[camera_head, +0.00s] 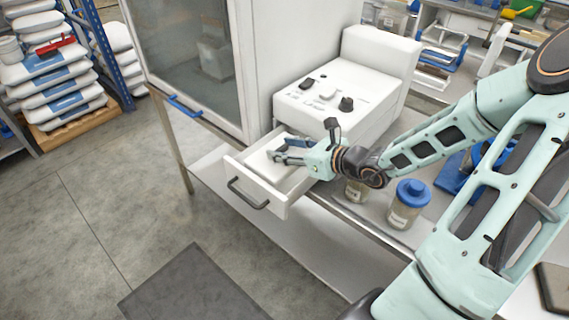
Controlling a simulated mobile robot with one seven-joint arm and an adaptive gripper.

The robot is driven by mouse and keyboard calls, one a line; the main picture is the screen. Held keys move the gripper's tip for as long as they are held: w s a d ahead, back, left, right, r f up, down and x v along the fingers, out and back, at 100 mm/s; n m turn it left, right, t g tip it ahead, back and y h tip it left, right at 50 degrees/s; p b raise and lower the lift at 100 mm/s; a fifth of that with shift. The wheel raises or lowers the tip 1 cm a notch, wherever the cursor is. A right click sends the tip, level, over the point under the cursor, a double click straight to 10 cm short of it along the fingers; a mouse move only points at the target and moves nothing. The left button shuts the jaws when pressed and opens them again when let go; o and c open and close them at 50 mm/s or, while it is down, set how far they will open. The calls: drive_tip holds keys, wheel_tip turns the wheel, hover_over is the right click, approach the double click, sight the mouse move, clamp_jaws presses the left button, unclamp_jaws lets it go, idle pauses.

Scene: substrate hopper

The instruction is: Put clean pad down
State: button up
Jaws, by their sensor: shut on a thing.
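My gripper (283,152) reaches left over the open white drawer (285,199), with its fingers low at the drawer's inner part. It is shut on a pale thing, apparently the clean pad (262,161). The pad is small and white against the white drawer, so its edges are hard to make out. I cannot tell whether it touches the drawer floor. The drawer has a dark handle (247,195) and is pulled out below the white machine (335,100). My wrist hides the drawer's right part.
Jars stand on the bench right of the drawer, one with a blue lid (413,193). A glass-doored cabinet (195,55) with a blue handle stands behind left. Stacked sacks (55,85) are at far left. A dark mat (195,287) lies on open floor.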

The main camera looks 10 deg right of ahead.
drive_tip(key=shift+f+b, duration=0.35)
drive_tip(key=shift+f, duration=2.2)
drive_tip(key=shift+f, duration=0.15)
drive_tip(key=o, duration=1.2)
drive_tip(key=shift+r, duration=0.25)
drive_tip(key=p+v, duration=0.1)
drive_tip(key=v, duration=1.1)
drive_tip(key=shift+f, duration=0.2)
